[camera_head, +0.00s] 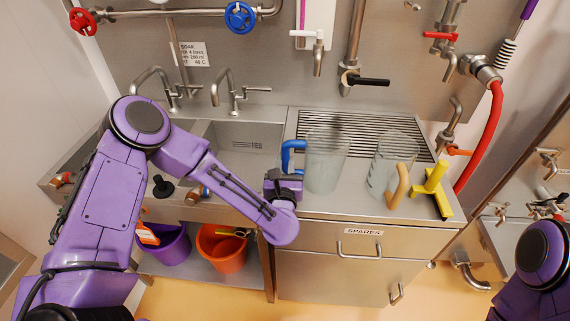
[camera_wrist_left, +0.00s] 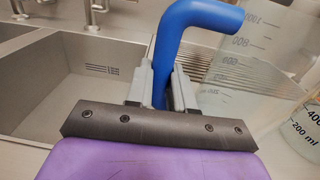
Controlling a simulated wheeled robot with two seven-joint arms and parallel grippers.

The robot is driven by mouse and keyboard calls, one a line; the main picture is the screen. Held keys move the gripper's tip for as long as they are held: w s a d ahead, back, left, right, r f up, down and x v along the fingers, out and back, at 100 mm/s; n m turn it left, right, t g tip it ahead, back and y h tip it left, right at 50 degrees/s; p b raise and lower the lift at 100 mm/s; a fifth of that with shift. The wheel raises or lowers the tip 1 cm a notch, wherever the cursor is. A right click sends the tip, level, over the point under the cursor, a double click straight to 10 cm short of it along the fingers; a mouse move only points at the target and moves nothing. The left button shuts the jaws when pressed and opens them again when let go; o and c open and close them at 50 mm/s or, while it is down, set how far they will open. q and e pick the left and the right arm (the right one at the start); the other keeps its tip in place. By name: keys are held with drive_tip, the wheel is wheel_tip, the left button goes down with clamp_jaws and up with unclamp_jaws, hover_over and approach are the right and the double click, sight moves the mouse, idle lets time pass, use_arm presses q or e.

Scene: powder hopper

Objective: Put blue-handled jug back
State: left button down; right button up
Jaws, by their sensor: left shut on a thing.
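The blue-handled jug (camera_head: 325,163) is a clear measuring jug standing upright at the front left of the ribbed drainer area. Its blue handle (camera_head: 290,154) points left. My left gripper (camera_head: 284,174) is shut on that handle. In the left wrist view the blue handle (camera_wrist_left: 190,20) rises between the grey fingers of my left gripper (camera_wrist_left: 160,88), and the graduated jug wall (camera_wrist_left: 245,75) is to the right. I cannot tell whether the jug's base touches the counter. Of my right arm only a purple link shows at the lower right edge; its gripper is out of view.
A second clear jug (camera_head: 384,167) with a tan handle stands to the right. The sink basin (camera_head: 243,140) lies left, with taps behind. Ribbed drainer (camera_head: 400,130) is free behind the jugs. A black-handled valve (camera_head: 367,80) hangs above.

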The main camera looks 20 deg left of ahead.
use_arm(q)
drive_tip(key=c, duration=1)
unclamp_jaws()
drive_tip(key=shift+s+d+r, duration=0.1)
drive_tip(key=b+v, duration=0.5)
drive_tip(key=v, duration=0.6)
drive_tip(key=s+a+f+m+g+h, duration=0.1)
drive_tip(key=s+f+m+g+h, duration=0.15)
drive_tip(key=f+m, duration=0.55)
drive_tip(key=s+a+f+m+g+h, duration=0.1)
drive_tip(key=s+f+m+g, duration=0.15)
drive_tip(key=f+m, duration=0.5)
drive_tip(key=s+a+f+m+g, duration=0.3)
drive_tip(key=s+f+m, duration=0.2)
drive_tip(key=s, duration=0.1)
drive_tip(key=s+a+f+m+g+y, duration=0.1)
drive_tip(key=s+a+f+m+g, duration=0.2)
drive_tip(key=s+a+f+m, duration=0.1)
drive_tip(key=s+a+f+m+g, duration=0.3)
drive_tip(key=s+f+m, duration=0.3)
drive_tip(key=s+m, duration=0.2)
drive_tip(key=shift+s+a, duration=0.45)
drive_tip(key=shift+s, duration=0.4)
